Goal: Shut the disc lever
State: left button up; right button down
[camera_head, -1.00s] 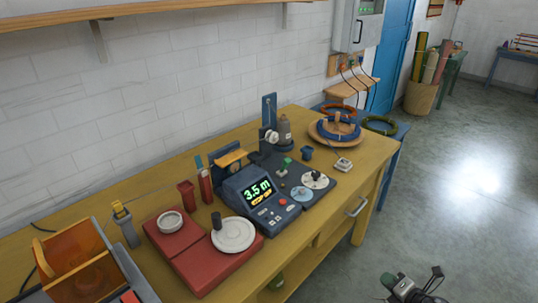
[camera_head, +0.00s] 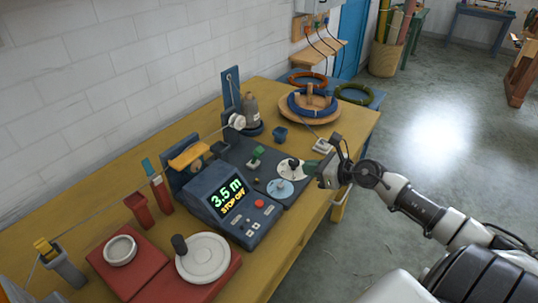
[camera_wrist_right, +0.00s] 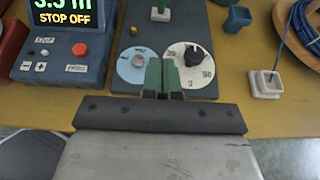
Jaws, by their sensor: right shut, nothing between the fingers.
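A small green part on a white base (camera_head: 256,157), which looks like a lever, stands on the dark panel (camera_head: 228,149); I cannot tell its setting. It also shows at the top of the right wrist view (camera_wrist_right: 160,12). Beside it lie a light blue disc (camera_head: 279,190) with a small knob and a white numbered disc (camera_head: 299,170) with a black knob. My right gripper (camera_head: 321,174) is shut and empty, at the panel's front edge. In the right wrist view its green fingertips (camera_wrist_right: 160,78) lie between the two discs. My left gripper is out of view.
The display unit (camera_head: 232,205) reads 3.5 m, STOP OFF. A grey weight (camera_head: 251,109) and a blue cup (camera_head: 280,134) stand behind the panel. A wooden holder with a blue skein (camera_head: 312,104) is at the far end. Red blocks (camera_head: 205,286) fill the near left.

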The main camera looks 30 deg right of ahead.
jog(key=w, duration=0.1)
send_near(262, 154)
jog(key=f, duration=0.1)
jog(key=w+f, duration=0.1)
jog(key=f, duration=0.2)
jog(key=shift+w+a, duration=0.25)
jog(key=shift+w, duration=0.15)
jog(key=w, duration=0.1)
jog(key=w+a+p, duration=0.1)
jog(key=w+r, duration=0.1)
jog(key=shift+w+a, duration=0.1)
jog(key=shift+a, duration=0.05)
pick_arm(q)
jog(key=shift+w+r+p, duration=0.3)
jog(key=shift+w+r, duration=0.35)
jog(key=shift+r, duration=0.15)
pick_arm(e)
jog(key=shift+w+a+r, duration=0.1)
jog(key=shift+w+a, duration=0.1)
jog(key=shift+w, duration=0.25)
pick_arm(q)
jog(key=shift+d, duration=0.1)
